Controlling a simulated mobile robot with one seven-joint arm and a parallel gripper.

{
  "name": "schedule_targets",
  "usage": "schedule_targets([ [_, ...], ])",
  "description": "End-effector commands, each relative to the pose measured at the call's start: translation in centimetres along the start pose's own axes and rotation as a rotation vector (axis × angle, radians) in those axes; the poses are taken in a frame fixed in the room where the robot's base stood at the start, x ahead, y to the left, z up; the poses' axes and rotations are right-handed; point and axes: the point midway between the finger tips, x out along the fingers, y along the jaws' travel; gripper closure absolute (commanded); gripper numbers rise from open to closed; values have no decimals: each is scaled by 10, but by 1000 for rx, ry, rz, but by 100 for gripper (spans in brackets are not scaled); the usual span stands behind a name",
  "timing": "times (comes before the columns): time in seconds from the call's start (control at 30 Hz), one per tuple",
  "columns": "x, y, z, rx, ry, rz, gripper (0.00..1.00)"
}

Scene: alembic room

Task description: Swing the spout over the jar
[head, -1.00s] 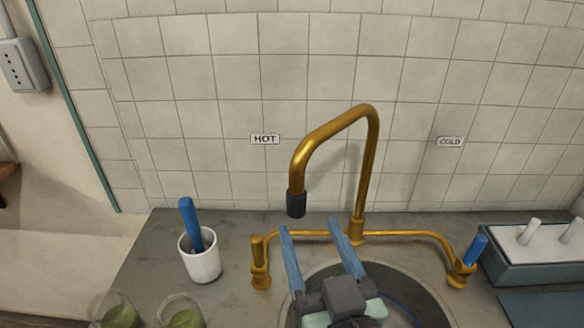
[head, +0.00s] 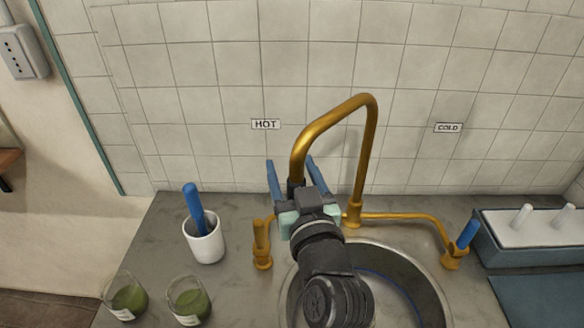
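The brass spout (head: 332,120) arches up from the tap body behind the sink and bends down toward the left. Its dark tip (head: 296,184) is partly hidden by my gripper. My gripper (head: 292,170) is open, with one blue finger on each side of the spout's tip; I cannot tell whether either finger touches it. Two glass jars with green contents, one at the far left (head: 127,300) and one beside it (head: 189,301), stand on the counter at lower left. I cannot tell which is the task's jar.
A white cup (head: 205,246) with a blue-handled tool stands left of the tap. The left tap handle (head: 261,244) is brass; the right one (head: 468,235) is blue-topped. The round sink (head: 427,287) lies below my arm. A blue-grey tray (head: 497,247) is at right.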

Motion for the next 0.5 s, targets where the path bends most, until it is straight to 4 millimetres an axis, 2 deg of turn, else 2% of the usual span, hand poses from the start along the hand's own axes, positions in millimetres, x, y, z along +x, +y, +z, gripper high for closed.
schedule_targets([
  [0.07, 0, 0, 0, 0, 0, 0, 33],
  [0.43, 0, 0, 0, 0, 0, 0, 100],
  [0.5, 0, 0, 0, 0, -1, 0, 100],
])
